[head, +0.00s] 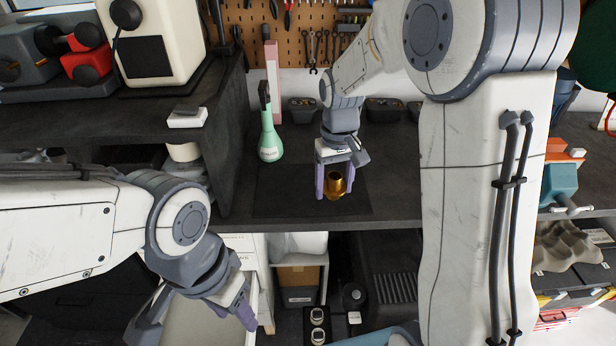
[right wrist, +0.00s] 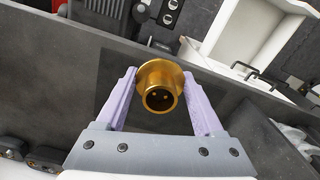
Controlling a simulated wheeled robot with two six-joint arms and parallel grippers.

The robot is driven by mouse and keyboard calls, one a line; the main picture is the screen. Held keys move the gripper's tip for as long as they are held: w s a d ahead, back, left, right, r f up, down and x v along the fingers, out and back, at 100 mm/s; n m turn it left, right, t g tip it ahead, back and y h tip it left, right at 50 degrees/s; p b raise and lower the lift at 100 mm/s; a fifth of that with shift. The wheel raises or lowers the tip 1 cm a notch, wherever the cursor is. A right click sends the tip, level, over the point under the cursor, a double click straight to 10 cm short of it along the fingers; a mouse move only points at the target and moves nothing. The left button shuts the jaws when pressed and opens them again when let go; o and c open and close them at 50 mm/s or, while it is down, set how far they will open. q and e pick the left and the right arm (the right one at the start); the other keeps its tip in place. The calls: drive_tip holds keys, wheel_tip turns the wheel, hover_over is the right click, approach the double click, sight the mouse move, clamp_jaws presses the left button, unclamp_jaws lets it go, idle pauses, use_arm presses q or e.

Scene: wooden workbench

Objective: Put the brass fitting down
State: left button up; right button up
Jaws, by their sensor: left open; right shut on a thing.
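The brass fitting (head: 336,183) is a gold, flanged piece between the purple fingers of my right gripper (head: 334,190), at the dark mat on the bench. In the right wrist view the brass fitting (right wrist: 160,86) shows its round open end, with my right gripper's fingers (right wrist: 160,100) on both sides of it. The right gripper is shut on it. I cannot tell whether the fitting touches the mat. My left gripper (head: 205,318) is open and empty, low at the left, in front of the bench and away from the fitting.
The dark mat (head: 272,200) has bare room left of the fitting. A green bottle (head: 270,140) stands at the mat's back left, with a pink upright piece (head: 273,80) behind it. Dark bins (head: 302,110) line the back. The bench's front edge is close to the fitting.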

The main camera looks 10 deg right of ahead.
drive_tip(key=p, duration=0.4)
hover_over(302, 203)
wheel_tip(302, 203, down, 7)
drive_tip(key=shift+r, duration=0.1)
wheel_tip(302, 203, down, 3)
drive_tip(key=shift+f+p, duration=0.15)
drive_tip(key=shift+p, duration=0.4)
drive_tip(key=shift+f, duration=0.3)
drive_tip(key=shift+f, duration=0.1)
drive_tip(key=shift+f, duration=0.1)
drive_tip(key=o, duration=1.5)
